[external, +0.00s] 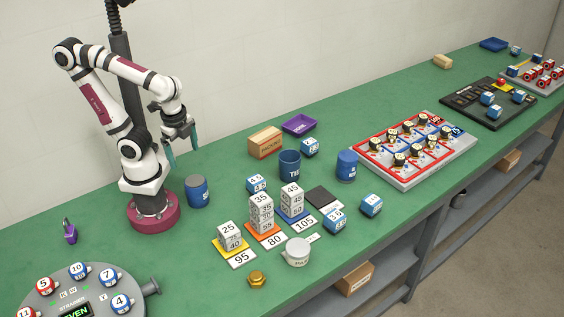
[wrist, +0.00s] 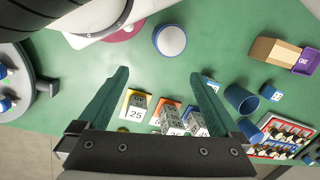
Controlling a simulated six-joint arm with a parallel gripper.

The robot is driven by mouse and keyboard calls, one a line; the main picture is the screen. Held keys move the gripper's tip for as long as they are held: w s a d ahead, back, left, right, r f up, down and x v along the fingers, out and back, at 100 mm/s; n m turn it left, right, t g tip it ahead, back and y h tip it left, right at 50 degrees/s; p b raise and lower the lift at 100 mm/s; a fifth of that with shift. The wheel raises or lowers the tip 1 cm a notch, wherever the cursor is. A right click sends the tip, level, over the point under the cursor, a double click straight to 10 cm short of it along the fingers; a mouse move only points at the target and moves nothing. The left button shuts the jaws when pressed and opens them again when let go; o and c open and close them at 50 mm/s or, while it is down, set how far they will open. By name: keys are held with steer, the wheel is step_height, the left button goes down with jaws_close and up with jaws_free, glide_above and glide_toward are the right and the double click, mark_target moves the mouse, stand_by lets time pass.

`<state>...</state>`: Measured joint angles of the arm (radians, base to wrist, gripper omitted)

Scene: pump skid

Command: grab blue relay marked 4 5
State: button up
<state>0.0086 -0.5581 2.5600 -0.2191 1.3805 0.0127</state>
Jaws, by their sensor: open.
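Several blue-and-white relay cubes stand on the green bench in the external view. One relay (external: 257,184), behind the number stacks, seems to carry a mark like 4.5, but the print is too small to be sure. Other relays stand beside the blue cup (external: 310,147) and at the front, one at the left (external: 336,220) and one at the right (external: 371,205); their marks are hard to read. My gripper (external: 183,151) is open and empty, raised above the bench, left of the relays. In the wrist view its teal fingers (wrist: 160,78) are spread, and the right finger hides part of the bench.
Number cubes are stacked on coloured pads, the orange pad's stack (external: 261,212) among them. A blue cup (external: 289,165), blue canisters (external: 197,191), a wooden box (external: 264,142), a purple tray (external: 299,125) and a white pot (external: 297,252) stand around. A relay board (external: 407,180) lies right.

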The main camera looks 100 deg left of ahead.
steer(key=n+t+h, duration=1)
steer(key=n+h, duration=0.1)
steer(key=n, duration=2.1)
glide_toward(256, 185)
steer(key=s+a, duration=0.4)
steer(key=a, duration=0.2)
steer(key=shift+n, duration=0.5)
steer(key=x, duration=1.4)
steer(key=shift+d+f, duration=0.1)
steer(key=shift+f, duration=0.25)
steer(key=shift+w+d+f, duration=0.15)
steer(key=shift+w+d, duration=0.15)
steer(key=shift+w, duration=0.05)
jaws_close()
